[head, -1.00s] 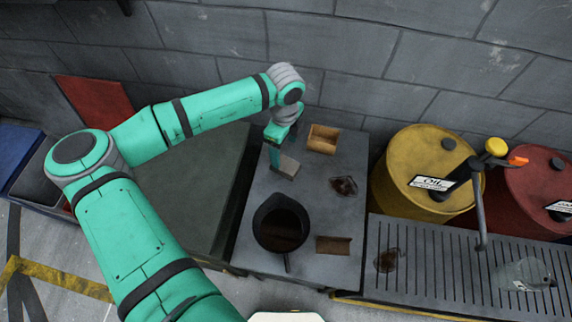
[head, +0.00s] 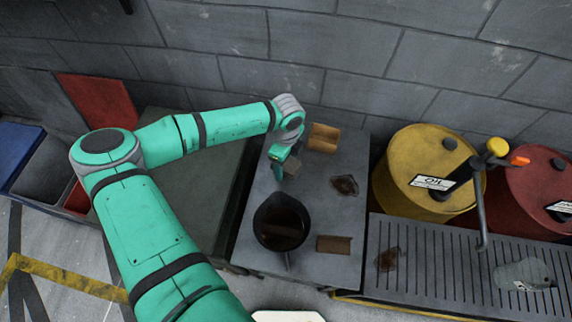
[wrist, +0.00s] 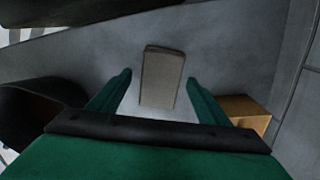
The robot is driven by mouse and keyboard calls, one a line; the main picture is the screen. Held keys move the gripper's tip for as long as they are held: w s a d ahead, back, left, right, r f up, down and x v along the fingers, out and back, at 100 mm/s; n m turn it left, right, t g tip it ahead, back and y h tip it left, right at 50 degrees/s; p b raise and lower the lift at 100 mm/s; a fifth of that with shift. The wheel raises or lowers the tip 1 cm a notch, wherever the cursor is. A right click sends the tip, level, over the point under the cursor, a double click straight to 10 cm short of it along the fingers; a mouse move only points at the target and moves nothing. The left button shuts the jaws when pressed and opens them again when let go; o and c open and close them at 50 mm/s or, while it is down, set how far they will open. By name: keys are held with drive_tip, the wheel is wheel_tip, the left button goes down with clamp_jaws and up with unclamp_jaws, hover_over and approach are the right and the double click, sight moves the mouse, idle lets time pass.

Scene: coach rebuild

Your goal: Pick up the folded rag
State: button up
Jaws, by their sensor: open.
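A grey-beige, flat rectangular piece that looks like the folded rag (head: 292,168) lies on the grey bench top, partly hidden by my gripper in the head view. In the wrist view the same rag (wrist: 162,72) lies lengthwise ahead, between the lines of the two green fingers, with a gap on each side. My gripper (head: 279,170) points down at the rag's left side in the head view. In the wrist view my gripper (wrist: 159,78) is open, with nothing held. I cannot tell its exact height above the bench.
A black pan of dark liquid (head: 282,224) stands in front of the rag. An open tan box (head: 323,138) is behind it, and a dark stained scrap (head: 344,185) lies to the right. A brown piece (head: 333,244) lies near the front edge. A yellow drum (head: 408,160) stands right.

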drive_tip(key=c, duration=1.2)
drive_tip(key=shift+o, duration=0.2)
drive_tip(key=shift+w, duration=0.1)
drive_tip(key=shift+r, duration=0.1)
drive_tip(key=shift+r, duration=0.55)
drive_tip(key=s+a+r, duration=0.7)
drive_tip(key=s+r, duration=0.4)
drive_tip(key=s, duration=0.1)
drive_tip(key=shift+a+r, duration=0.25)
drive_tip(key=shift+r, duration=0.1)
drive_tip(key=shift+o, duration=0.5)
